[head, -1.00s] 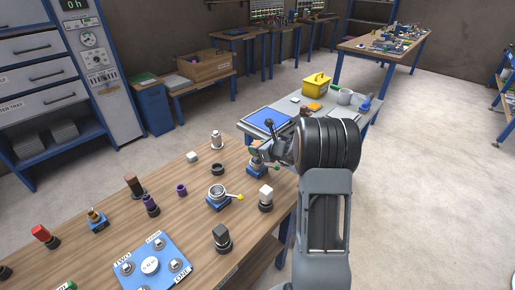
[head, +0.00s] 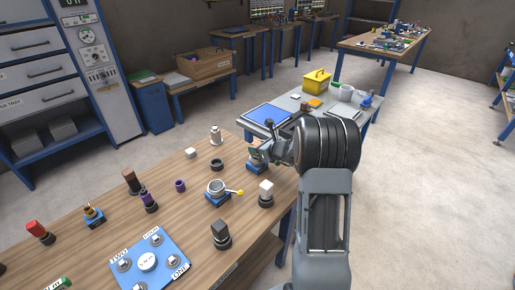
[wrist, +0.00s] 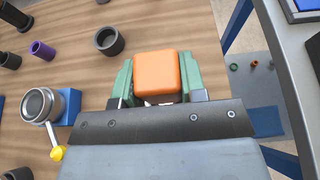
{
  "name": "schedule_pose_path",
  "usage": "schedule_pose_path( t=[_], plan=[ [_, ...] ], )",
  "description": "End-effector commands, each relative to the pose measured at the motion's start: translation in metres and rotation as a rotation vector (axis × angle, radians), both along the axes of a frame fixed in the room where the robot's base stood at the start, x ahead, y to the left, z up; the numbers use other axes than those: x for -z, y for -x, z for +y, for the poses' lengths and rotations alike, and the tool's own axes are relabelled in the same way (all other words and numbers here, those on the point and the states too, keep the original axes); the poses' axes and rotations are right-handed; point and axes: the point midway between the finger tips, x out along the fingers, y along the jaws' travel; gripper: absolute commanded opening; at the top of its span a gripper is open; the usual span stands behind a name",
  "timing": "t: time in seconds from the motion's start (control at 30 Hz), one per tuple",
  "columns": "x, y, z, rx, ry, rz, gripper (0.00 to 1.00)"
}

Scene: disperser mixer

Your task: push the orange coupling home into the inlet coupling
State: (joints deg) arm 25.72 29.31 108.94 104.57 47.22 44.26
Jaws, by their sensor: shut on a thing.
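The orange coupling (wrist: 157,70) is a rounded block between the green fingers of my gripper (wrist: 156,82) in the wrist view. The fingers are shut on its two sides. In the head view my gripper (head: 258,150) is low over a blue-based fitting (head: 256,168) near the bench's right edge. My gripper mostly hides that fitting, and I cannot tell whether the coupling touches it. Another blue-based fitting with a silver ring (head: 217,188) and a yellow-tipped lever stands to the left. It also shows in the wrist view (wrist: 38,104). Neither shows a readable label as the inlet coupling.
A black ring (head: 217,164), a white-topped peg (head: 266,194) and a dark block on a round base (head: 220,235) stand nearby. A blue panel (head: 150,262) lies at the front. A grey side table (head: 295,103) adjoins the bench behind my gripper.

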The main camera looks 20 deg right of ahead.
Motion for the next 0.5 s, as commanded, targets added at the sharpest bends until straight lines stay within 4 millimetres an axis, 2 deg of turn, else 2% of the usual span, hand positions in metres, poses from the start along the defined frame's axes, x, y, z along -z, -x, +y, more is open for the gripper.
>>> schedule_pose_path(
  t=[0.1,0.13,0.43,0.5],
  plan=[
    [0.0035,-0.0002,0.0,0.0,0.0,-0.001,0.08],
    [0.0031,-0.0002,0.0,0.0,0.0,-0.001,0.39],
    [0.0025,-0.0001,-0.0001,0.0,0.0,-0.001,0.68],
    [0.0026,0.0,0.0,0.0,0.0,0.0,0.68]
  ],
)
